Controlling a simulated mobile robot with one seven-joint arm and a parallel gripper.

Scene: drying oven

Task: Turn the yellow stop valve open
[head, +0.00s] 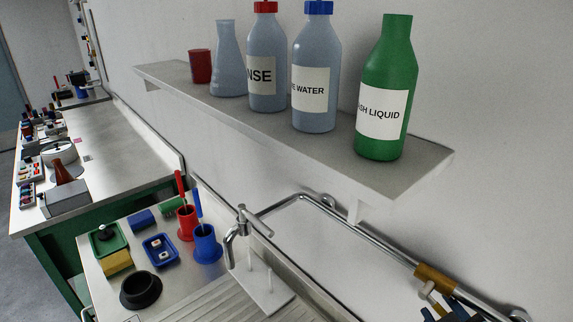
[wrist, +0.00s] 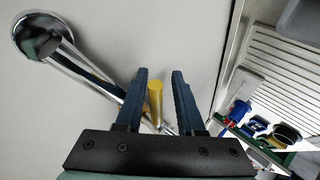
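The yellow stop valve (head: 435,278) sits on the chrome pipe (head: 390,247) along the wall, at the lower right of the head view. A paler stub sticks out below its ochre body. My gripper (head: 442,309) is just below the valve, partly cut off by the frame's bottom edge. In the wrist view, a yellow rod-like part of the valve (wrist: 155,100) shows between the two dark blue fingers of my gripper (wrist: 161,73). The fingers are open, with a clear gap on the right. The rod is nearer the left finger; I cannot tell whether they touch.
A shelf (head: 425,165) with bottles, including a green one (head: 388,90), overhangs the pipe. A tap (head: 240,235) stands left of it beside a ribbed drainer (head: 195,305). Red (head: 187,222) and blue (head: 207,245) brush holders and small trays stand on the counter.

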